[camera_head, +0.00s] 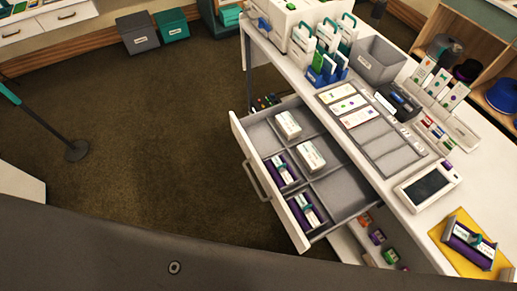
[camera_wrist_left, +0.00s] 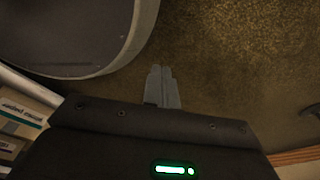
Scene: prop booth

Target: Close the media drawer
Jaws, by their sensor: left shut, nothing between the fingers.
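The media drawer (camera_head: 265,152) stands pulled out from the white counter in the head view, its white front and grey handle (camera_head: 257,181) facing left. Its grey compartments hold several white card stacks and two purple packs with teal bands. Neither gripper shows in the head view. In the left wrist view my left gripper (camera_wrist_left: 162,76) has its grey fingers together, with nothing between them, above the brown carpet. My right gripper is out of sight.
The counter (camera_head: 400,205) holds a grey bin (camera_head: 378,60), a card tray, a tablet (camera_head: 428,187) and a purple pack on a yellow mat (camera_head: 452,258). Open carpet (camera_head: 150,110) lies left of the drawer.

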